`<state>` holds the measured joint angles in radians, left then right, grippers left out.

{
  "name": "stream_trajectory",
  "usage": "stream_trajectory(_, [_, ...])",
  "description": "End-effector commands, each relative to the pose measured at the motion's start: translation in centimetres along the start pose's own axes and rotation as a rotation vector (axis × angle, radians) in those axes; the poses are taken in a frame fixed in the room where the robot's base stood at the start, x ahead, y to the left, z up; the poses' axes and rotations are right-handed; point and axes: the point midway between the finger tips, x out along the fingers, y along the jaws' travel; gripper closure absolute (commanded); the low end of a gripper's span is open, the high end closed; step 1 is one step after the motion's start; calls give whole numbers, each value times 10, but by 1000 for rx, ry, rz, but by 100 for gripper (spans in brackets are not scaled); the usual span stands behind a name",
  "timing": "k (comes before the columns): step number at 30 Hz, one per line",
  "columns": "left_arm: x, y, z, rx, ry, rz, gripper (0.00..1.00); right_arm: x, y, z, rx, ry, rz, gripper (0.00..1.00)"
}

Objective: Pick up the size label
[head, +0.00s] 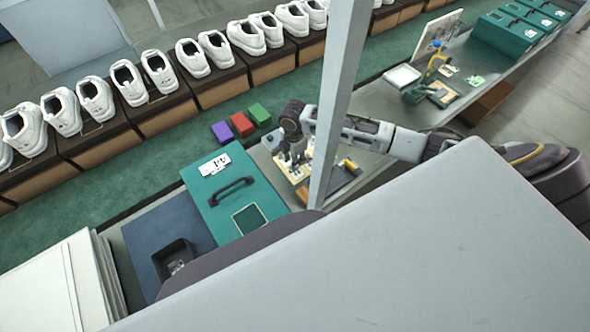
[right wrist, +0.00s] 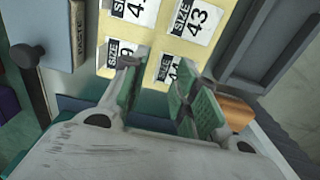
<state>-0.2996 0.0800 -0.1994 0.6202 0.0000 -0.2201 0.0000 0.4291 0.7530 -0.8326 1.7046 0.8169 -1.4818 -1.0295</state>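The size labels are white with black "SIZE" bars and lie on a yellow sheet (right wrist: 150,45). In the right wrist view, one label (right wrist: 197,22) reads 43. Below it, a label (right wrist: 168,67) reading about 44 is partly hidden by a finger. Another label (right wrist: 114,54) sits beside the left finger, its number partly covered. My right gripper (right wrist: 160,85) is open, its green-padded fingers apart over the sheet's lower edge; I see nothing held. In the head view it is at the bench (head: 295,152), partly blurred into the small parts there.
A teal box (head: 228,218) with a dark handle and a white label (head: 214,164) lies left of the grey post (head: 341,90). Purple, red and green blocks (head: 241,124) sit on the green belt.

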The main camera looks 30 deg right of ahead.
Motion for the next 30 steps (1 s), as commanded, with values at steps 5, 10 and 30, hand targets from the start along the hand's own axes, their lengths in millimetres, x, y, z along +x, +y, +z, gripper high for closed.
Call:
stream_trajectory(5, [-3,0,0,1,0,0,70,19,0,0,-1,1,-2,71])
stream_trajectory(10, [-3,0,0,1,0,0,70,28,0,1,-1,-1,1,71])
stream_trajectory(30, [-3,0,0,1,0,0,70,29,0,0,-1,0,1,98])
